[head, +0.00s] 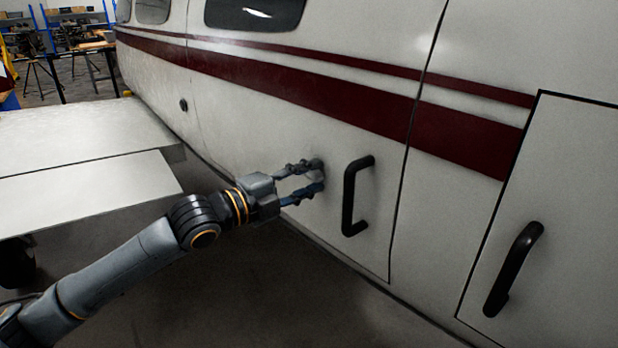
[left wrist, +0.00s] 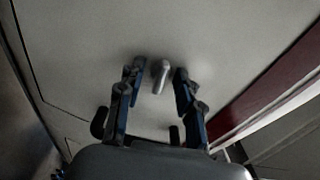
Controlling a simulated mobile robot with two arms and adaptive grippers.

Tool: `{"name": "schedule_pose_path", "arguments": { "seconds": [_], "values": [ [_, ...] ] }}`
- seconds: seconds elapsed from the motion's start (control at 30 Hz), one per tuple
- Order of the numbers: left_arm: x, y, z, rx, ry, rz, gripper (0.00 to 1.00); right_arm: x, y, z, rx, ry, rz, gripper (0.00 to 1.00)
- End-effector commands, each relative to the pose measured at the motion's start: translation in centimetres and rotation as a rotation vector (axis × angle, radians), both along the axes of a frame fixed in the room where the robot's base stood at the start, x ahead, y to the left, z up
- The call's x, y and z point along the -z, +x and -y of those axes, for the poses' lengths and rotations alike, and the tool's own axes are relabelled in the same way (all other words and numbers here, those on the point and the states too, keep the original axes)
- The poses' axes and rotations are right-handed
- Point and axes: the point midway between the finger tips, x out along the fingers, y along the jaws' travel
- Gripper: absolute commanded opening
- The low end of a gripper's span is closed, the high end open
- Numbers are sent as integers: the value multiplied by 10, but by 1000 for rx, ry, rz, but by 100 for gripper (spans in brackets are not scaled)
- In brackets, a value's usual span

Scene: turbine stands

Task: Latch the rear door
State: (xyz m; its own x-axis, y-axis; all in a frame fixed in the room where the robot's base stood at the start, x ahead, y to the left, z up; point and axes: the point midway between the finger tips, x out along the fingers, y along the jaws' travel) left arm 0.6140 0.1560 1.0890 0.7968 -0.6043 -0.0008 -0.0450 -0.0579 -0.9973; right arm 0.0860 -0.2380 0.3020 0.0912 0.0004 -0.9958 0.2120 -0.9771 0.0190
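A white door panel with a dark red stripe (head: 290,125) is set in the aircraft's side and looks flush with it. A small grey latch handle (left wrist: 161,76) sticks out of the panel. My left gripper (head: 319,175) is at the panel with its fingers spread. In the left wrist view the gripper (left wrist: 160,80) has one finger on each side of the latch, with gaps visible. In the head view the fingers largely hide the latch. A black pull handle (head: 350,196) is just right of the gripper. My right gripper is not in view.
Another panel (head: 570,190), outlined in black, with its own black handle (head: 512,268), is at the right. A flat wing-like surface (head: 80,140) extends at the left. Workbenches (head: 80,50) stand far behind. The dark floor below is clear.

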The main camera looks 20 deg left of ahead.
Motion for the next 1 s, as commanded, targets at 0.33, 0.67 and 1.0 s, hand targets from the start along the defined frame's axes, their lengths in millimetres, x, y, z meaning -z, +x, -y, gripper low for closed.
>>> {"name": "schedule_pose_path", "arguments": {
  "seconds": [0.33,0.67,1.0],
  "values": [
    [0,0,0,0,-1,1,43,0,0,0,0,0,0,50],
    [0,-18,-14,-1,2,0,43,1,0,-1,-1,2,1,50],
    [1,-38,-29,-1,0,0,43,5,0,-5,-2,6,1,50]
  ]
}}
